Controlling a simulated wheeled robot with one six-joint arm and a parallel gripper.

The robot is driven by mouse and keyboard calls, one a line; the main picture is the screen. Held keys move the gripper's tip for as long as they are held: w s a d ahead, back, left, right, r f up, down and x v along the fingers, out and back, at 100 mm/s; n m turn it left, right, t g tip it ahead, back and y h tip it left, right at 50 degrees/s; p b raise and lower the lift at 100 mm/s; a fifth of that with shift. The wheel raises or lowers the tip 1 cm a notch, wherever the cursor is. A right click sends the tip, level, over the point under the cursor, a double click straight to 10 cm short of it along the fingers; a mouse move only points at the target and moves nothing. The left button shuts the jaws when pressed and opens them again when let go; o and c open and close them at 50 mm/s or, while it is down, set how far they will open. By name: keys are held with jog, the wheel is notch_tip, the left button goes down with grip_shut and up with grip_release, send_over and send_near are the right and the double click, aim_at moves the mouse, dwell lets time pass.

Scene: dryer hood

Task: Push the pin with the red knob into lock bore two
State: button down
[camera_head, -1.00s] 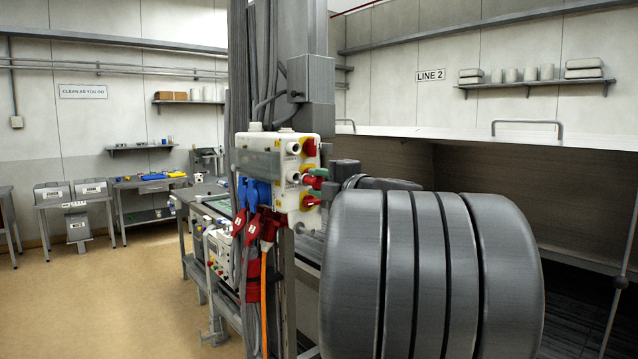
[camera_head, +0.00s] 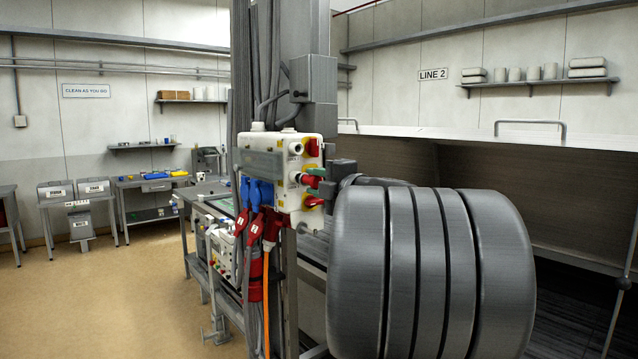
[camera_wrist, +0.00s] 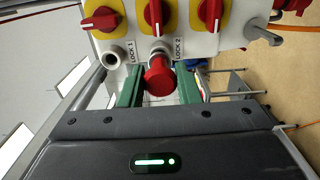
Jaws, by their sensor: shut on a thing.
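My gripper (camera_wrist: 158,84) has green fingers that are shut on the red knob (camera_wrist: 159,77) of the pin. In the wrist view the knob sits right in front of the lock two bore (camera_wrist: 160,47), under the label LOCK 2. The pin's shank is hidden behind the knob, so I cannot tell how far it is in the bore. The lock one bore (camera_wrist: 113,55) beside it looks empty.
Red rotary switches on yellow plates (camera_wrist: 155,14) sit close beside the bores. Blue and red plugs with cables (camera_head: 261,200) hang below the panel. A steel column (camera_head: 311,80) rises behind it. Open floor (camera_head: 110,290) lies to the left.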

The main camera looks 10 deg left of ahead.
jog(key=shift+w+a, duration=0.45)
jog(key=shift+a, duration=0.15)
jog(key=c, duration=1)
grip_release()
jog(key=shift+w, duration=0.1)
jog(key=b+v, duration=0.2)
jog(key=v, duration=1.2)
jog(key=shift+b, duration=0.35)
jog(key=shift+a, duration=0.2)
jog(key=p+x, duration=0.3)
jog(key=x, duration=1)
jog(key=shift+w+a, duration=0.25)
jog(key=shift+d, duration=0.15)
jog(key=shift+s, duration=0.1)
